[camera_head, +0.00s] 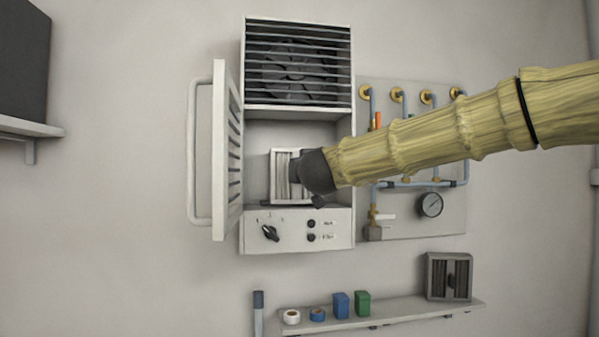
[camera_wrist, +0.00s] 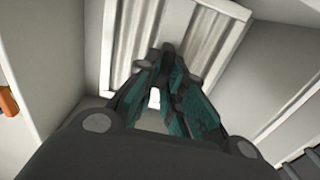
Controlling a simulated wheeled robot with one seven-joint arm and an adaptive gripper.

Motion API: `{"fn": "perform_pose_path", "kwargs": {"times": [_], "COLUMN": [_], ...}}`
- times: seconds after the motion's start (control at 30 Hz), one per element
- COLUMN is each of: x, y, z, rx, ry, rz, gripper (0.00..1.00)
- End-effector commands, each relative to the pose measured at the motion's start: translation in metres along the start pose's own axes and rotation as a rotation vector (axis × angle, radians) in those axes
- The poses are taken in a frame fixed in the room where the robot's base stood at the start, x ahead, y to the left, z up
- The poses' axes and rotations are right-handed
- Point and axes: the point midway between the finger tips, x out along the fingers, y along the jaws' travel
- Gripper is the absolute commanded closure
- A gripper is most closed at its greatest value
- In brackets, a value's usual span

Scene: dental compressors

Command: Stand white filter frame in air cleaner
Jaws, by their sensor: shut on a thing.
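The white filter frame (camera_head: 281,172) with pleated panels stands upright inside the open compartment of the air cleaner (camera_head: 264,132). It also shows in the wrist view (camera_wrist: 150,30), right in front of my fingers. My gripper (camera_head: 296,176) reaches into the compartment from the right and is shut on the frame; in the wrist view the dark and teal fingers (camera_wrist: 166,75) come together at its face. The frame's right part is hidden behind my gripper in the head view. Its lower edge is close to the compartment floor; I cannot tell if it touches.
The air cleaner's door (camera_head: 226,150) hangs open to the left. A control panel (camera_head: 297,231) with a knob lies below the compartment. A pipe board with a gauge (camera_head: 430,204) is to the right. A shelf (camera_head: 400,309) below holds a dark grey filter frame (camera_head: 434,277) and small items.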

Motion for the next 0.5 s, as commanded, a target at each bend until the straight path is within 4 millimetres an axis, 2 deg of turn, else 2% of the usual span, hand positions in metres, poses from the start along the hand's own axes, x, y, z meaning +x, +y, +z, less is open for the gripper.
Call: {"fn": "perform_pose_path", "kwargs": {"times": [0.5], "x": [-0.0019], "y": [-0.0004], "z": [0.0071], "rx": [-0.001], "ry": [0.000], "rz": [0.000], "gripper": [1.00]}}
